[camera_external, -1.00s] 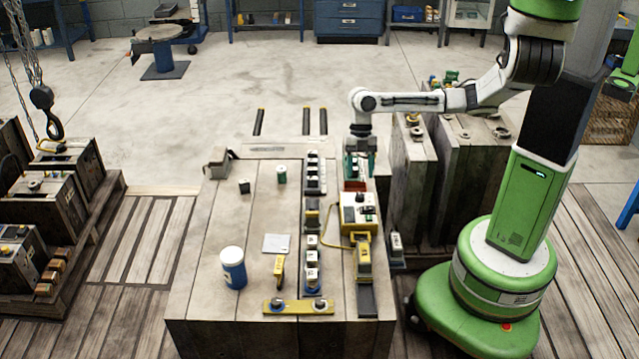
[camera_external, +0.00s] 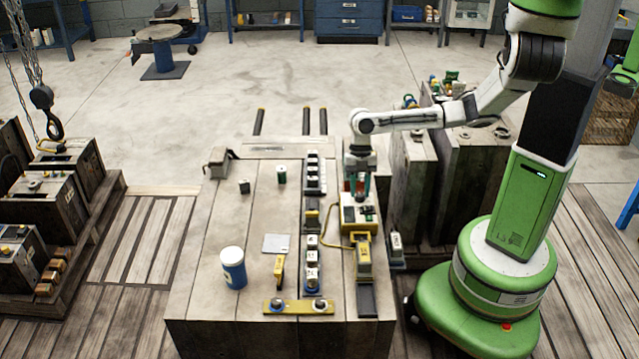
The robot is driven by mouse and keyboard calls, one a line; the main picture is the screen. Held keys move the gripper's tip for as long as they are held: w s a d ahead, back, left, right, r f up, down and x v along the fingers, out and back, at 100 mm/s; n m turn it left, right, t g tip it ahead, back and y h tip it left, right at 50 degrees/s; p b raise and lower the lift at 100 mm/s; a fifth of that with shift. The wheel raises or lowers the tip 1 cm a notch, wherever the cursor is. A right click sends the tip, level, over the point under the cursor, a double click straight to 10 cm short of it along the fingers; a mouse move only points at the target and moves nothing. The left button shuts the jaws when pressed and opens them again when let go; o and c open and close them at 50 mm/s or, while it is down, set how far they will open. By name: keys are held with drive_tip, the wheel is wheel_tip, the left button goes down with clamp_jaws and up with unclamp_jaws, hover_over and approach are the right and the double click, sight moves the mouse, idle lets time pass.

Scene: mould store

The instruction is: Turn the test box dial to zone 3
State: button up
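The test box (camera_external: 349,214) is a small cream and yellow box with a dark top panel, on the right side of the large mould block. A yellow cable runs from it. Its dial is too small to make out and is partly hidden by my gripper. My gripper (camera_external: 359,195) points straight down over the box's top. Its two green fingers look apart, with a narrow gap between them. I cannot tell whether the fingertips touch the box or the dial.
The mould block's top (camera_external: 205,240) carries a white and blue jar (camera_external: 233,268), a yellow bar (camera_external: 298,307), a row of connectors (camera_external: 312,250) and a yellow plug (camera_external: 364,255). Tall mould blocks (camera_external: 470,165) stand close to the right. The block's left top is mostly clear.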

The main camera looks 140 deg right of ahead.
clamp_jaws()
